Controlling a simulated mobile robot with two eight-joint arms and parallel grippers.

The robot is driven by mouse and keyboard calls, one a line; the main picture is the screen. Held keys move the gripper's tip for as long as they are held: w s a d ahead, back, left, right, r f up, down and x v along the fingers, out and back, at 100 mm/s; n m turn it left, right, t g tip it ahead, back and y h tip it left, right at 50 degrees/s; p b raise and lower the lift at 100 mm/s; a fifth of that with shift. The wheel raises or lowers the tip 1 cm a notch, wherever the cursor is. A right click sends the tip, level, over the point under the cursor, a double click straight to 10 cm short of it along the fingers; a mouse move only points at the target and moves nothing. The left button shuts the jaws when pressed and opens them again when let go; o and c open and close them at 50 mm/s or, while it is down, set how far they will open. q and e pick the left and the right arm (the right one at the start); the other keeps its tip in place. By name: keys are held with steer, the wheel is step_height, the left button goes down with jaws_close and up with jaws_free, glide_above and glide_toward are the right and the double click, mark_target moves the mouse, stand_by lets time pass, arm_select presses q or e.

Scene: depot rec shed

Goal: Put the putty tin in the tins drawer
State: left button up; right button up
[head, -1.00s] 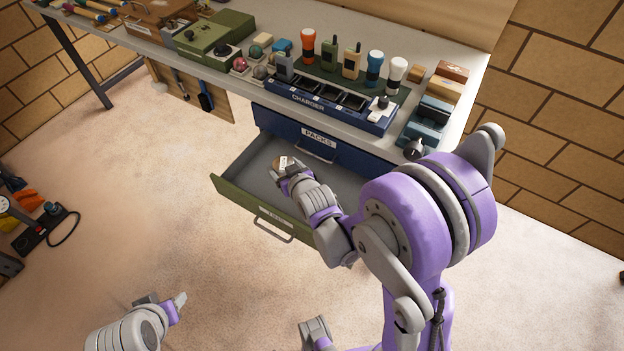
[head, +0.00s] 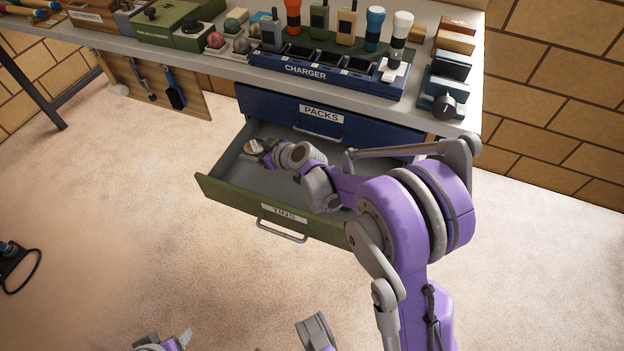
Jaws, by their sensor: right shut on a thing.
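The putty tin (head: 252,147), small and round with a brown side and pale label, shows at the tip of my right gripper (head: 262,150). The gripper is shut on it and partly hides it. The tin is within the outline of the open green tins drawer (head: 225,194), toward its back left; I cannot tell whether it touches the grey floor. The drawer front reads TINS and has a grey handle. My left gripper (head: 168,341) is at the bottom edge, mostly cut off, away from the drawer; its jaw state is unclear.
The closed blue PACKS drawer (head: 290,112) is just above and behind the tins drawer. The bench top (head: 463,75) holds a charger (head: 330,76), radios, torches and boxes. The rest of the visible tins drawer floor looks empty. The carpeted floor in front is clear.

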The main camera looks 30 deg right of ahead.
mark_target(261, 176)
steer(key=shift+w+f, duration=0.35)
steer(key=shift+f, duration=0.05)
arm_select(q)
steer(key=f+b, duration=0.2)
steer(key=f, duration=0.1)
steer(key=f+b, duration=0.1)
steer(key=shift+w+f, duration=0.25)
steer(key=shift+f, duration=0.05)
arm_select(e)
step_height(261, 176, down, 10)
steer(key=shift+r, duration=0.25)
steer(key=shift+f, duration=0.1)
steer(key=o, duration=1.4)
steer(key=shift+c, duration=0.2)
arm_select(q)
steer(key=shift+f, duration=0.1)
arm_select(e)
steer(key=shift+s+r, duration=0.1)
steer(key=shift+r, duration=0.15)
arm_select(q)
step_height(261, 176, up, 3)
steer(key=shift+s+r+p, duration=0.1)
steer(key=shift+s+p, duration=0.05)
steer(key=shift+p, duration=0.95)
arm_select(e)
steer(key=v, duration=1.1)
steer(key=shift+s+d, duration=0.25)
steer(key=shift+s, duration=0.05)
